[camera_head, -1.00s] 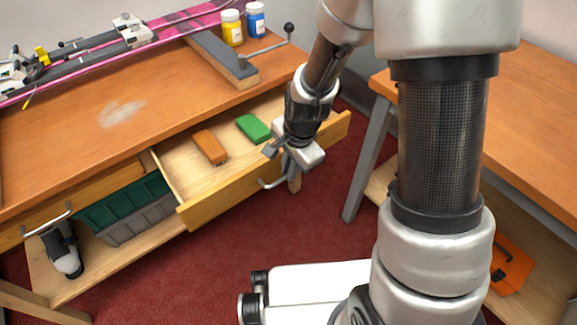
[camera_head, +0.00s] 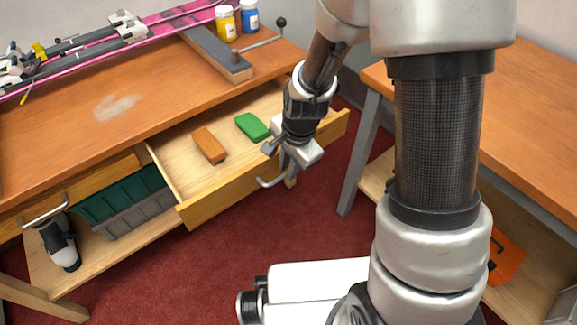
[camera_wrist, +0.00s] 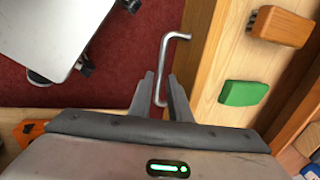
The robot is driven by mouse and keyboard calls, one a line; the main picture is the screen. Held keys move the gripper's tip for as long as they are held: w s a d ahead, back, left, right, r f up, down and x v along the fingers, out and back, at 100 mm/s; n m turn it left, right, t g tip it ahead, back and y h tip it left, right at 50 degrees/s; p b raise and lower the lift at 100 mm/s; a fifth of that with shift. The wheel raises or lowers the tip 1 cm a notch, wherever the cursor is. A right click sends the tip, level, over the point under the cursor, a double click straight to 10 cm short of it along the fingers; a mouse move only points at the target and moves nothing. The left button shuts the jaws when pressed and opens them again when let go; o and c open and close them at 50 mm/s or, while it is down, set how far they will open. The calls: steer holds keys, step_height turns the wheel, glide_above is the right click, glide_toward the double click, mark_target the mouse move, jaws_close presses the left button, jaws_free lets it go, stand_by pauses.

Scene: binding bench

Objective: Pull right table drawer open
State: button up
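The right table drawer (camera_head: 230,192) is pulled well out from under the orange-brown bench top, and its inside shows. Its bent metal handle (camera_wrist: 172,60) runs down between the two fingers of my gripper (camera_wrist: 161,85) in the wrist view. The fingers are close together around the handle's lower end. In the head view my gripper (camera_head: 283,165) is at the drawer front, and the handle (camera_head: 270,183) shows partly below it. A brown block (camera_head: 209,146) and a green block (camera_head: 252,127) lie in the drawer; they also show in the wrist view.
A second table (camera_head: 530,110) stands on the right. The left drawer (camera_head: 85,185) looks shut, above a green bin (camera_head: 120,195). Skis (camera_head: 110,45), a yellow jar (camera_head: 225,22) and a blue jar (camera_head: 250,16) are on the bench.

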step_height(320, 180, up, 17)
steer(key=s+d+p, duration=0.2)
steer(key=s+p, duration=0.1)
steer(key=p, duration=0.2)
steer(key=shift+r, duration=0.1)
stand_by(0.3)
steer(key=s+d+r+n+t+h, duration=0.1)
steer(key=s+d+r+n+t, duration=0.1)
steer(key=s+d+r+n, duration=0.35)
steer(key=s+d+r+n+t, duration=0.25)
steer(key=s+r+n, duration=0.4)
steer(key=r, duration=0.35)
step_height(320, 180, up, 18)
steer(key=p, duration=1.8)
steer(key=shift+d+m+g+p, duration=0.15)
steer(key=shift+m+g+p, duration=0.2)
steer(key=shift+m+p, duration=0.05)
